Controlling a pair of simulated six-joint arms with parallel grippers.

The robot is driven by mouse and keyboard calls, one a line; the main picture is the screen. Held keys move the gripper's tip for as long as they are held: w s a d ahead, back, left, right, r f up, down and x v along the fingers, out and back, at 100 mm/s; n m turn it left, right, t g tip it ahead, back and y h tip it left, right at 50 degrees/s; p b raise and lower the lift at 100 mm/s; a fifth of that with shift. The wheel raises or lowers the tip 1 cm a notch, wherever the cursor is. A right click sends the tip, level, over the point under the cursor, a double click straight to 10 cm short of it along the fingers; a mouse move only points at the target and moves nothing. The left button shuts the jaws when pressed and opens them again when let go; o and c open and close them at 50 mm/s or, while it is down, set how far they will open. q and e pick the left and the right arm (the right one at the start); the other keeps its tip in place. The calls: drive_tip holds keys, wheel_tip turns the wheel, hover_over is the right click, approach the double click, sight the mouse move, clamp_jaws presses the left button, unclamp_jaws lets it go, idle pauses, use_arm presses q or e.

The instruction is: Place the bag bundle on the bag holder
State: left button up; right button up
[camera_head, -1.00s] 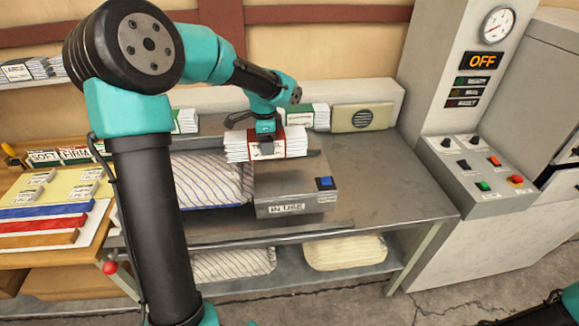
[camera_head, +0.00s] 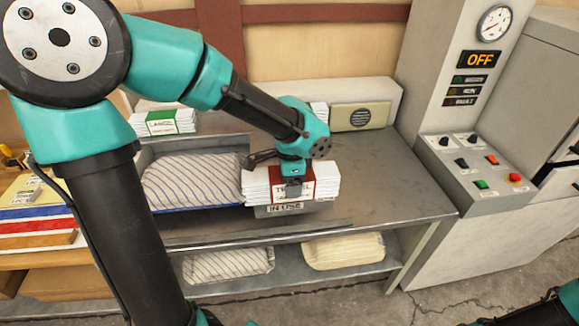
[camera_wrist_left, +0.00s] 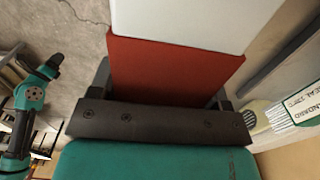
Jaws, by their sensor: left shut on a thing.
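The bag bundle (camera_head: 255,185) is a stack of white bags with a red band. My left gripper (camera_head: 293,187) is shut on it from above, and the stack looks roughly level. In the left wrist view its red band (camera_wrist_left: 172,72) and white bags fill the space beyond the gripper's dark base. A grey metal box labelled IN USE (camera_head: 285,209), likely the bag holder, is mostly hidden behind the bundle; only its lower front shows. I cannot tell whether the bundle touches it. Of my right arm, only dark and teal parts show at the lower right corner.
A striped pillow (camera_head: 195,181) lies left of the box. The table (camera_head: 395,190) is clear on the right. A control panel (camera_head: 478,170) stands beyond it.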

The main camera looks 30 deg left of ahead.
use_arm(q)
drive_tip(key=w+a, duration=0.3)
drive_tip(key=w, duration=0.1)
drive_tip(key=w+a+f, duration=0.1)
drive_tip(key=w+a, duration=0.2)
drive_tip(key=w, duration=0.1)
drive_tip(key=w+a, duration=0.2)
drive_tip(key=w, duration=0.2)
drive_tip(key=shift+w+a+f, duration=0.2)
drive_tip(key=shift+a, duration=0.2)
drive_tip(key=shift+w, duration=0.1)
drive_tip(key=shift+w+a, duration=0.3)
drive_tip(key=shift+f, duration=1.8)
drive_tip(key=shift+f, duration=0.1)
drive_tip(key=o, duration=1.2)
wheel_tip(320, 180, up, 12)
